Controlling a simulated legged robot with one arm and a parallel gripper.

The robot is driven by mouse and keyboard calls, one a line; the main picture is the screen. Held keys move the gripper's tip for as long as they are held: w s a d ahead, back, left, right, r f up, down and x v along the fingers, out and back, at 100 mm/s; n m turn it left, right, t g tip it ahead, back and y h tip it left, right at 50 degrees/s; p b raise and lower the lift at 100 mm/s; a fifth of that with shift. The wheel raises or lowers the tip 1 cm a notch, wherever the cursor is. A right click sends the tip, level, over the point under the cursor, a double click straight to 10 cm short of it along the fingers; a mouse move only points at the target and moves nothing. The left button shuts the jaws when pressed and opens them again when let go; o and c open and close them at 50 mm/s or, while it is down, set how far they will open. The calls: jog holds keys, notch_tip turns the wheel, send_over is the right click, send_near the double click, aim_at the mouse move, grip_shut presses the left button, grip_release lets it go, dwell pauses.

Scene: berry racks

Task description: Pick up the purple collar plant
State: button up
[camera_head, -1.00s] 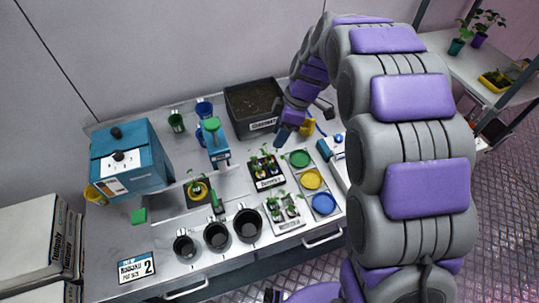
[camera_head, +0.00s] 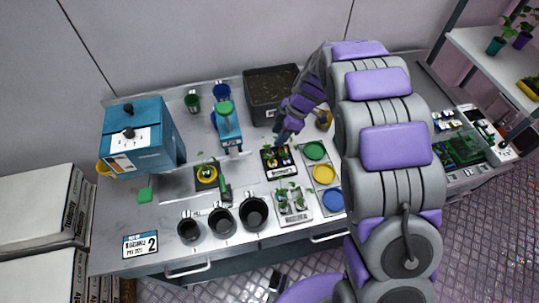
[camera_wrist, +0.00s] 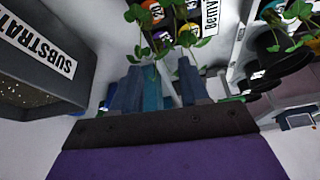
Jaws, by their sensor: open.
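Small green seedlings stand in a black labelled tray (camera_head: 283,173) on the bench, and more stand in a white tray (camera_head: 296,219) in front of it. In the wrist view, seedlings (camera_wrist: 150,14) with small coloured collars show along the top edge. My gripper (camera_head: 281,138) is above the back edge of the black tray, pointing down. In the wrist view its fingers (camera_wrist: 160,78) are apart with nothing held between them, and leaves overlap their tips. My arm hides part of the bench.
A dark substrate bin (camera_head: 262,117) stands behind my gripper. Green, yellow and blue round dishes (camera_head: 324,174) are right of the trays. Several black pots (camera_head: 221,222) stand front left. A blue box machine (camera_head: 140,140) is at the left.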

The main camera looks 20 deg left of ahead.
aim_at(269, 147)
jog(key=b+x, duration=0.1)
jog(key=x, duration=0.6)
jog(key=shift+w+a+r, duration=0.1)
jog(key=shift+a+r, duration=0.05)
jog(key=shift+r, duration=0.1)
jog(key=shift+c, duration=0.3)
jog(key=c, duration=0.8)
grip_shut()
